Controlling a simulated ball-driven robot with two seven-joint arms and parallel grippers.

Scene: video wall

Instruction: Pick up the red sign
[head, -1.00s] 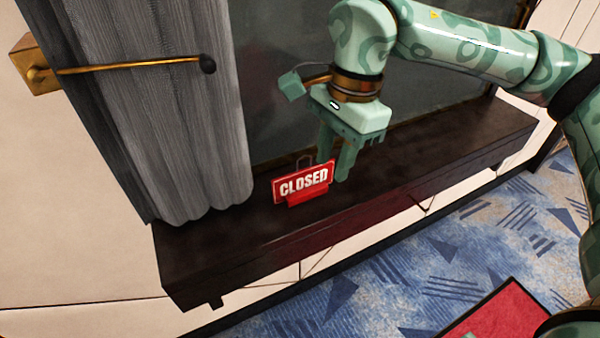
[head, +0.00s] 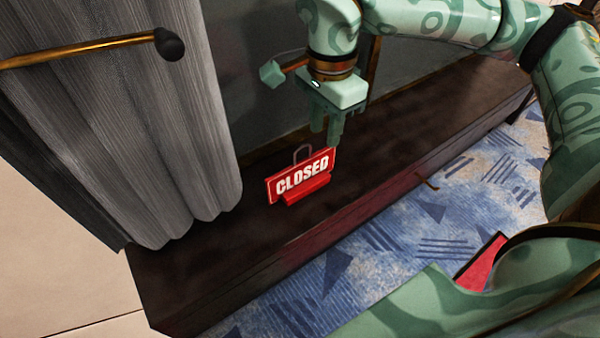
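The red sign (head: 301,177) reads "CLOSED" in white letters. It stands on the dark bench (head: 225,262) in a small red base, with a thin loop handle on top. My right gripper (head: 326,132) points down just above and behind the sign's right end. Its fingers look apart, with nothing seen between them. Whether a finger touches the sign's top edge I cannot tell. My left gripper is not in view.
A grey curtain (head: 140,120) hangs left of the sign, with a brass rod (head: 85,50) in front. A dark panel (head: 255,75) stands behind the bench. Blue patterned carpet (head: 400,230) and part of a red mat (head: 480,265) lie in front. The bench's right part is clear.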

